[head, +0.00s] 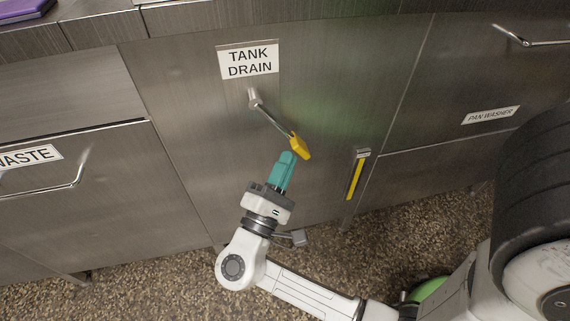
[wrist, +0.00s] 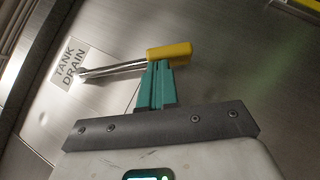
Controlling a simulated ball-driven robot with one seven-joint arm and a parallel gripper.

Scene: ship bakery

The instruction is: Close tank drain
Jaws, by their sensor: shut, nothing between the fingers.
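The tank drain lever has a metal rod (head: 272,115) and a yellow handle end (head: 300,147), and it sits on a steel panel below the TANK DRAIN label (head: 249,60). The rod slants down and to the right from its pivot. My gripper (head: 289,160) has teal fingers, shut and empty, close to the yellow end at its lower left. In the wrist view the yellow handle (wrist: 169,52) lies just beyond the fingertips (wrist: 157,68). I cannot tell whether they touch. The label also shows in the wrist view (wrist: 69,66).
A second yellow handle (head: 355,177) hangs straight down to the right. A WASTE drawer (head: 30,157) with a bar handle is at the left. A PAN WASHER panel (head: 490,115) is at the right. Speckled floor (head: 130,280) lies below.

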